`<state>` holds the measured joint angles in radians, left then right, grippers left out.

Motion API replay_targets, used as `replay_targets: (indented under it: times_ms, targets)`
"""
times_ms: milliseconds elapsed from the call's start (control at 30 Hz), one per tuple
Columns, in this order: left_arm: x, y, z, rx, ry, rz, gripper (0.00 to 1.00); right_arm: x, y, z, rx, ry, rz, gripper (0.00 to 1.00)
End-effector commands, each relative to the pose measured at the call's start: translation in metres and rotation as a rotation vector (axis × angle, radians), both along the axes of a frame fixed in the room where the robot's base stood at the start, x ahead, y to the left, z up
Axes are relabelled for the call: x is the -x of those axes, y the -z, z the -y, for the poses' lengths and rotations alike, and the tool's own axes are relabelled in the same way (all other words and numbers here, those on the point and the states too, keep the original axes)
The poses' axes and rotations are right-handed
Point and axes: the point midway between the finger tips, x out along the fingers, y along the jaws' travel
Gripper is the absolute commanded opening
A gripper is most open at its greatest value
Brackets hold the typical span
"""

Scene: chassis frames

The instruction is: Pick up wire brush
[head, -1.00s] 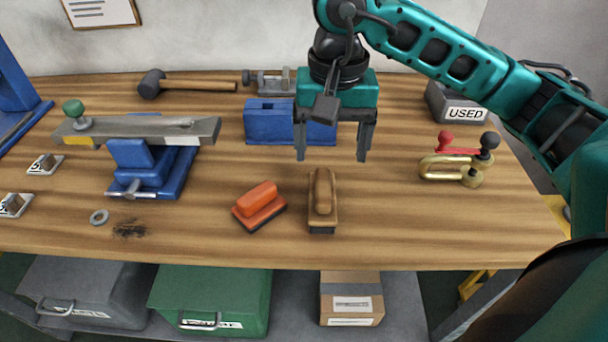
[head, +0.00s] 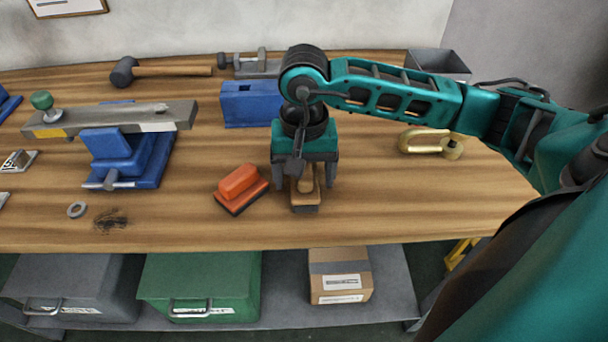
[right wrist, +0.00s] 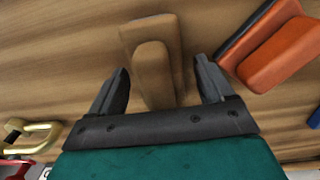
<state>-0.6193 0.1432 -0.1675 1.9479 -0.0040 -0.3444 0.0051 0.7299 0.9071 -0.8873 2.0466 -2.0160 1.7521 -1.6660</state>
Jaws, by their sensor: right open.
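The wire brush (head: 305,200), a block with a tan wooden handle, lies on the workbench near its front edge. Its bristles are hidden beneath it. My right gripper (head: 308,183) is open above it, and in the head view it covers the far part of the brush. In the right wrist view the brush (right wrist: 152,65) lies between the two open fingers (right wrist: 160,75), with a visible gap on each side. My left gripper is not in view.
An orange-handled block (head: 240,187) lies close to the left of the brush. A blue block (head: 250,104) and a vise with a long metal file-like bar (head: 125,120) stand behind and left. A brass clamp (head: 425,142) is at right. The front right bench is clear.

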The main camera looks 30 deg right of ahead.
Motion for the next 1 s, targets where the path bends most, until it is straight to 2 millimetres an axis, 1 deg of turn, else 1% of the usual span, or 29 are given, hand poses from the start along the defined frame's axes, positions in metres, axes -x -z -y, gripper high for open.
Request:
replay_targets:
  times_ms: [100,267,300,900,1000]
  targets:
    - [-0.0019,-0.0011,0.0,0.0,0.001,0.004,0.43,0.0003,0.0055,-0.0002,-0.001,-0.001,-0.001,0.81]
    - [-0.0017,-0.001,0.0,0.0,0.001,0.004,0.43,0.0002,0.0054,-0.0002,0.0,-0.002,0.0,0.81]
    - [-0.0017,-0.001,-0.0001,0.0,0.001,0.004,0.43,0.0002,0.0053,-0.0002,0.0,-0.001,0.0,0.79]
    - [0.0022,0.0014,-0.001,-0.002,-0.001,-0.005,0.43,0.0,0.0048,-0.0001,-0.001,-0.001,0.001,0.22]
    - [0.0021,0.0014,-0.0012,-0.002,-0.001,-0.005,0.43,-0.0001,0.0045,-0.0002,0.0,-0.001,0.001,0.22]
